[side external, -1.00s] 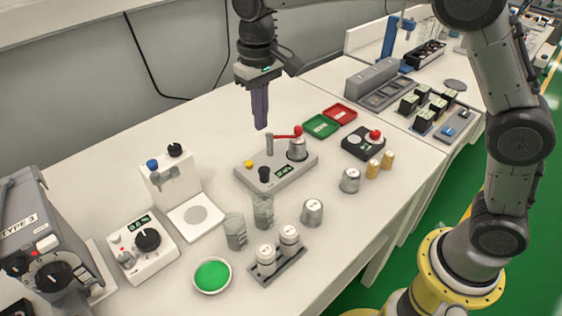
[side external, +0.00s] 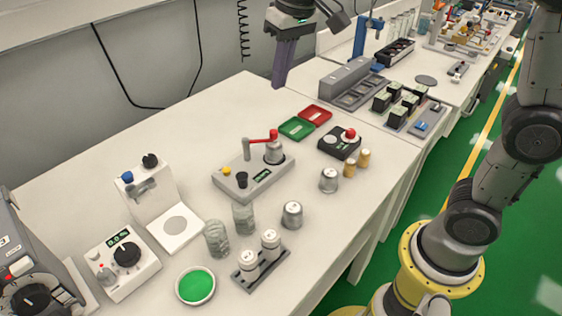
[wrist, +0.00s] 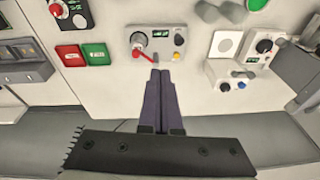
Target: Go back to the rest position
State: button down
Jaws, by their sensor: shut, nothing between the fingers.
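My gripper (side external: 279,84) is in the upper middle of the side external view, high above the back of the white table, fingers pointing down. In the wrist view its two dark purple fingers (wrist: 158,76) are together with nothing between them. The grey device (side external: 254,176) with a red lever and a metal canister stands on the table below and in front of the gripper. It also shows in the wrist view (wrist: 165,32), just beyond the fingertips. The gripper is clear of everything.
A green tray (side external: 297,128) and a red tray (side external: 315,116) lie right of the device. Metal cups (side external: 292,215), glass jars, a rack of white-capped vials (side external: 260,262) and a green dish (side external: 195,286) stand in front. A white stand (side external: 160,205) is at left. The back-left tabletop is bare.

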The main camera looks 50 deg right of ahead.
jog(key=s+d+r+t, duration=0.1)
jog(key=s+d+r, duration=0.15)
jog(key=s, duration=0.45)
jog(key=s+d+f+t, duration=0.1)
jog(key=s+d+f, duration=0.1)
jog(key=s+f, duration=0.3)
jog(key=s+d+f+n+t, duration=0.1)
jog(key=s+d+f, duration=0.1)
jog(key=s+f, duration=0.3)
jog(key=s, duration=0.4)
jog(key=shift+s+d, duration=0.2)
jog(key=shift+s, duration=0.1)
